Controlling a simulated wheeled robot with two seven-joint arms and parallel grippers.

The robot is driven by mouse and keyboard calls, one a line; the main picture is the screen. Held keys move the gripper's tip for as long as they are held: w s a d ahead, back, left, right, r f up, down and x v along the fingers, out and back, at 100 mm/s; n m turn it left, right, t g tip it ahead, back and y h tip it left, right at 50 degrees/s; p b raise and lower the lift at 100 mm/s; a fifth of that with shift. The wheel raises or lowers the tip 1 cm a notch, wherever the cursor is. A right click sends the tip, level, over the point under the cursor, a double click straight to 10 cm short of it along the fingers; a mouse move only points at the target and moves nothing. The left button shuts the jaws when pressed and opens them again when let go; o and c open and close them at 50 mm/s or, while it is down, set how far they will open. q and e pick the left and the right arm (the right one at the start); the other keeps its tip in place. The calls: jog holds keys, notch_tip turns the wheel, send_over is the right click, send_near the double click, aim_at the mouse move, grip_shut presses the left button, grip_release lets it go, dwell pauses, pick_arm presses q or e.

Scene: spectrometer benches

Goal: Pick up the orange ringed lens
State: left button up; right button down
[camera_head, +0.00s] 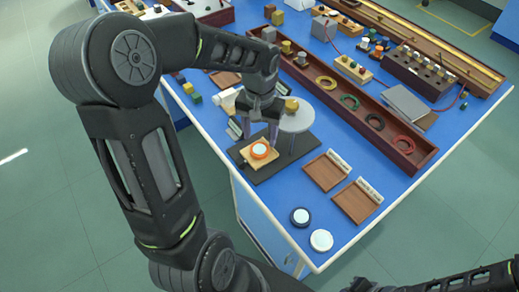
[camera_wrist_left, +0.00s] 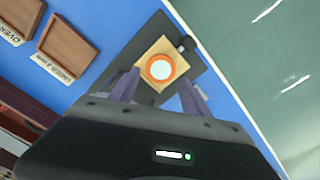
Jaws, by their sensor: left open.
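The orange ringed lens (camera_head: 260,149) has a pale centre and lies on a small light wooden block (camera_head: 248,158) on a dark plate (camera_head: 272,166). In the left wrist view the lens (camera_wrist_left: 160,67) lies just beyond and between my fingertips, on the same block (camera_wrist_left: 150,47). My left gripper (camera_head: 259,137) is open and points down at the lens, close to it, with nothing between its fingers; its fingers also show in the left wrist view (camera_wrist_left: 156,88). I cannot tell the exact height gap. My right gripper is not in view; part of my right arm shows at the bottom right.
A round grey disc (camera_head: 298,117) stands on the plate close by. Two brown trays (camera_head: 325,171) (camera_head: 355,201) lie to the right, with a dark-ringed lens (camera_head: 299,217) and a white-ringed lens (camera_head: 321,240) near the edge. A long wooden trough (camera_head: 345,109) holds coloured rings behind.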

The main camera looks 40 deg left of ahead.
aim_at(260, 149)
pick_arm(q)
notch_tip(260, 149, down, 5)
jog(key=shift+f+p, duration=0.1)
jog(key=shift+p, duration=0.35)
jog(key=shift+c, duration=0.4)
jog(key=c, duration=0.9)
